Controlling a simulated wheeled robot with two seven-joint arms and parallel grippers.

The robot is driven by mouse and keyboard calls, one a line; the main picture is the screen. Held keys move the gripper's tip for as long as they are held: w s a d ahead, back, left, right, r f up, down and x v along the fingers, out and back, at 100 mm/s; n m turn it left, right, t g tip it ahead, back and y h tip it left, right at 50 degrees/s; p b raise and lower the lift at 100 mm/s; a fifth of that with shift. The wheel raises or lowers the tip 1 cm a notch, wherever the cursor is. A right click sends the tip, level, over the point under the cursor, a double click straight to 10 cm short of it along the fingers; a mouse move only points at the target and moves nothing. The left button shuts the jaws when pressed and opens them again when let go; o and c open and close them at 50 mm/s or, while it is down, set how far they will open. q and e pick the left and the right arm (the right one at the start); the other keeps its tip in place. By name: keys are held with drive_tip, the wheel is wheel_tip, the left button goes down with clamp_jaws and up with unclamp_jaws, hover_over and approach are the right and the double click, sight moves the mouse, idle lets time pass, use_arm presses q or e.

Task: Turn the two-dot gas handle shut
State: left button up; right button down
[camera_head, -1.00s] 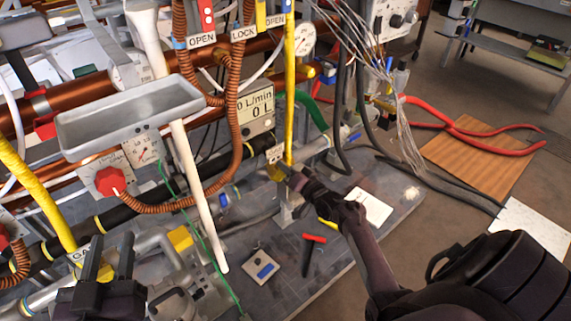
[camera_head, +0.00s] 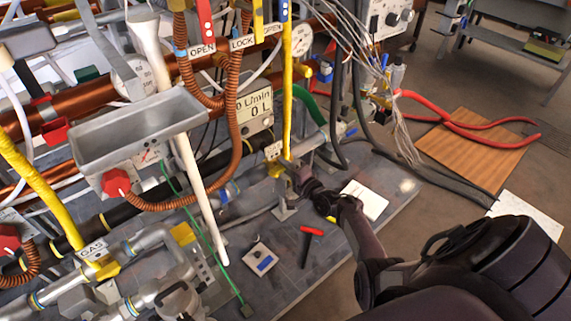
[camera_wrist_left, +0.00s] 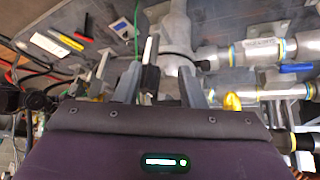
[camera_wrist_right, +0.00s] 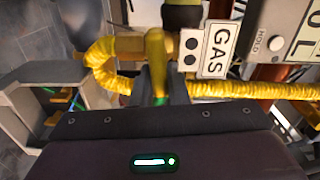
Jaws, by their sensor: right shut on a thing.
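The two-dot gas handle (camera_wrist_right: 156,62) is a yellow lever below the yellow hose, beside a white tag with two black dots (camera_wrist_right: 190,50) and a GAS label (camera_wrist_right: 217,49). In the head view the tag (camera_head: 273,151) is small, and the handle is mostly hidden by my right gripper (camera_head: 289,167). In the right wrist view my right gripper (camera_wrist_right: 157,88) is shut on the handle. My left gripper (camera_wrist_left: 159,78) is out of the head view. In its wrist view its fingers are apart, with grey pipework and a dark, white-tipped piece beyond them.
Another yellow hose with a GAS label (camera_head: 92,250) stands at lower left. A grey tray (camera_head: 140,135) and a white pole (camera_head: 203,200) stand left of my right gripper. A red-handled tool (camera_head: 311,232) and a white pad (camera_head: 364,200) lie on the bench.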

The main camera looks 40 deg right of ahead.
use_arm(q)
drive_tip(key=shift+a, duration=0.2)
use_arm(e)
drive_tip(key=shift+f+m, duration=0.1)
drive_tip(key=shift+m, duration=0.5)
drive_tip(key=c, duration=1.4)
unclamp_jaws()
drive_tip(key=shift+c, duration=0.2)
